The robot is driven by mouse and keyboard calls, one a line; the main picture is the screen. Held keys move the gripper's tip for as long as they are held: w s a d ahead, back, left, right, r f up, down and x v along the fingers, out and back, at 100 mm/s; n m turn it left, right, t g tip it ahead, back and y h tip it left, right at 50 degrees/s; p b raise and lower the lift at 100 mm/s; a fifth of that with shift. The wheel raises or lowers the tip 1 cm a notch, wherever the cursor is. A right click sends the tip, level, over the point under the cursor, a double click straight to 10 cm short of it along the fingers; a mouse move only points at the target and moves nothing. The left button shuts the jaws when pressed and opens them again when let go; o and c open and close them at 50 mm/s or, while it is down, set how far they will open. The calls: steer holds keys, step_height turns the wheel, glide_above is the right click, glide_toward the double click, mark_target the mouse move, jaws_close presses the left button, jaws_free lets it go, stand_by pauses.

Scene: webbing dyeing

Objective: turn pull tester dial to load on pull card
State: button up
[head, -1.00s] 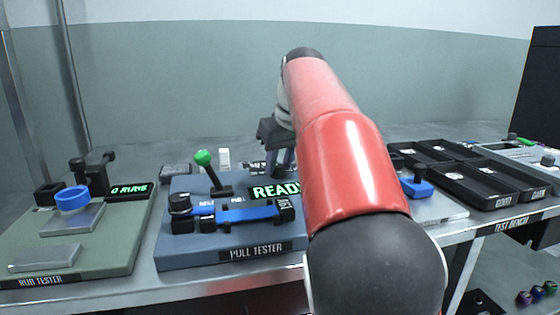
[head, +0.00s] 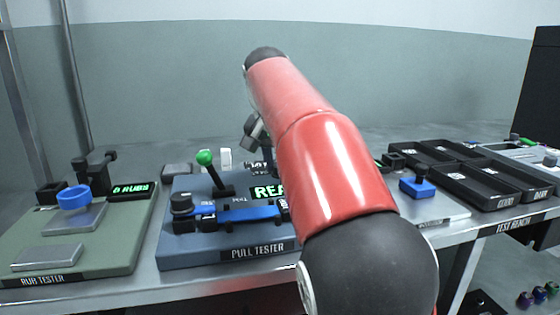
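The pull tester (head: 222,255) is a blue-grey block left of centre. A black round knob with a pale mark on top, which looks like its dial (head: 181,202), is at its left side. A blue webbing strap (head: 245,213) lies across its clamps. A green-balled lever (head: 205,158) stands behind the strap. A green-lit display (head: 268,192) shows "REA", the rest covered by my red arm. Small dark labels with white writing (head: 258,168) stand behind it; I cannot tell if one is the pull card. My gripper (head: 266,150) is above the tester's back, mostly hidden; its fingers are unclear.
The bench's front edge (head: 195,283) runs below.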

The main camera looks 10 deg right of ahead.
steer(key=m, duration=0.2)
steer(key=m+g+h, duration=0.1)
steer(key=m, duration=0.1)
steer(key=shift+w+a+m, duration=0.1)
steer(key=shift+w+m, duration=0.05)
steer(key=shift+m, duration=0.15)
steer(key=shift+m+g+h, duration=0.6)
steer(key=shift+m+g, duration=0.2)
steer(key=shift+m, duration=1.2)
steer(key=o, duration=1)
